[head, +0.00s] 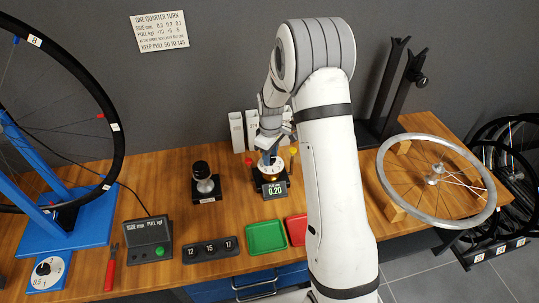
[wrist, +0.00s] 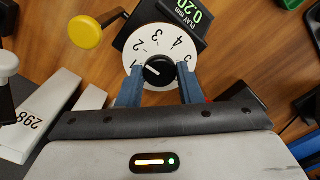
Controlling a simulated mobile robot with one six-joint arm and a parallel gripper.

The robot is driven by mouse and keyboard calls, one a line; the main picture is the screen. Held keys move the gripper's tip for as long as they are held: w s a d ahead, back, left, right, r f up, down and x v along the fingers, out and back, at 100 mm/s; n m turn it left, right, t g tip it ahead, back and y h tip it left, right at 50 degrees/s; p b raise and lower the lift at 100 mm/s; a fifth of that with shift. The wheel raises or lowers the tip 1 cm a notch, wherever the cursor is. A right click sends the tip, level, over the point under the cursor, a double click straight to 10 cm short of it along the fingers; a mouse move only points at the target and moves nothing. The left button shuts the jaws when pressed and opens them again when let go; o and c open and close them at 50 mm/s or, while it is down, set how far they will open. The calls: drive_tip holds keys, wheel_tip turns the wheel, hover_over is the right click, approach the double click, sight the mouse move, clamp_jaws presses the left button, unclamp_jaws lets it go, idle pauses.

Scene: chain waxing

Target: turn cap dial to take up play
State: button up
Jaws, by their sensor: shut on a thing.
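The cap dial (wrist: 157,40) is a white disc numbered around its rim, with a black centre knob (wrist: 159,70) whose white mark points toward the 1. In the head view the dial (head: 270,171) sits on a dark stand on the bench, partly hidden by my gripper. In the head view my gripper (head: 268,158) reaches down from above. The play display (head: 274,190) in front of the dial reads 0.20; it also shows in the wrist view (wrist: 186,14).
A yellow knob (wrist: 85,32) stands close beside the dial. White numbered boxes (head: 237,132) are behind it. A hub on a stand (head: 204,180) is to the left. Green (head: 266,237) and red (head: 296,230) trays lie in front. A wheel (head: 398,190) lies at right.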

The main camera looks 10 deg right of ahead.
drive_tip(key=shift+m, duration=0.7)
idle(0.4)
drive_tip(key=shift+s+d+m, duration=0.1)
drive_tip(key=shift+m, duration=0.6)
drive_tip(key=m, duration=0.8)
drive_tip(key=shift+f+m, duration=0.1)
drive_tip(key=shift+m, duration=1.8)
drive_tip(key=o, duration=1)
drive_tip(key=shift+p, duration=0.3)
